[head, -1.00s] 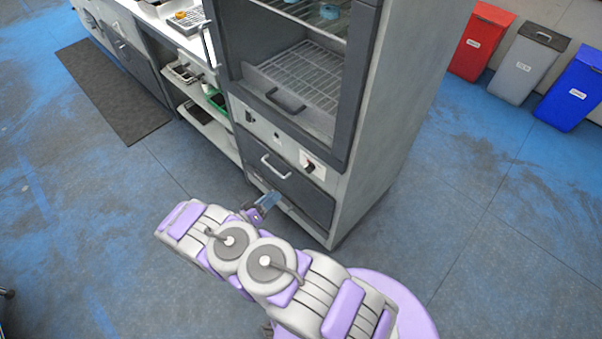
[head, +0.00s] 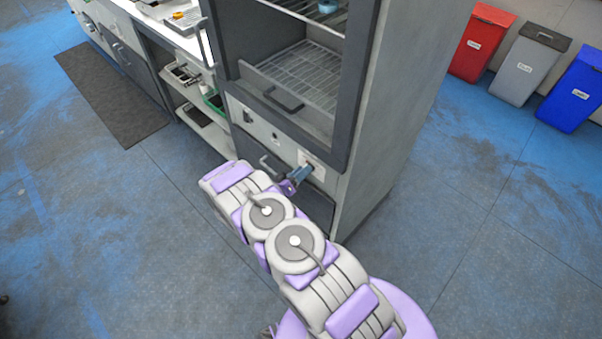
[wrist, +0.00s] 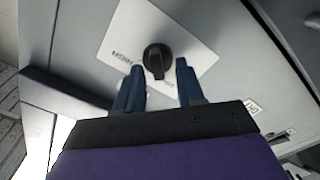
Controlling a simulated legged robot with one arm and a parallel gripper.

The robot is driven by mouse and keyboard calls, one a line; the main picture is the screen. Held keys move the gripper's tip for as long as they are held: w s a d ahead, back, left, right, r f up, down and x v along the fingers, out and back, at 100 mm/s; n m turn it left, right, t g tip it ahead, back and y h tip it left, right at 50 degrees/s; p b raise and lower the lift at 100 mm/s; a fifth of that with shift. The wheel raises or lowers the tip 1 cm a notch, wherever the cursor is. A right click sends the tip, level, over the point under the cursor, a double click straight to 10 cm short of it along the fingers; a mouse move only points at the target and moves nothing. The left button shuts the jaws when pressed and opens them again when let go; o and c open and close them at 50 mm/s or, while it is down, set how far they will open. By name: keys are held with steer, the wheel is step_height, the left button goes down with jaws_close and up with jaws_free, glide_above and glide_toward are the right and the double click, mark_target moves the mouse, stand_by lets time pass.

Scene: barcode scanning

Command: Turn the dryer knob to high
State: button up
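The dryer (head: 370,110) is a tall grey cabinet with an open, wire-shelved chamber. Its black knob (wrist: 158,60) sits on a white label plate (wrist: 190,35) in the wrist view, with the word HIGH printed to the knob's left. My gripper (wrist: 158,72) is open, with its two blue fingers on either side of the knob's lower part. I cannot tell whether the fingers touch it. In the head view my gripper (head: 305,170) is at the dryer's control panel and hides the knob.
A drawer handle (head: 270,166) is just left of my gripper, and another dark handle (head: 283,100) is above the panel. A counter with shelves (head: 200,120) stands left of the dryer. Red, grey and blue bins stand far right. The floor to the right is clear.

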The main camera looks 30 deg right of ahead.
jaws_close()
stand_by(0.4)
stand_by(0.4)
steer(key=shift+s+d+m+p, duration=0.15)
steer(key=shift+m+p, duration=0.65)
steer(key=shift+m, duration=2.2)
steer(key=shift+s+a+m+p, duration=0.1)
steer(key=shift+m+p, duration=0.75)
steer(key=shift+m, duration=2.15)
steer(key=shift+s+d+m+p, duration=0.15)
steer(key=shift+m+p, duration=0.65)
steer(key=shift+m, duration=2.2)
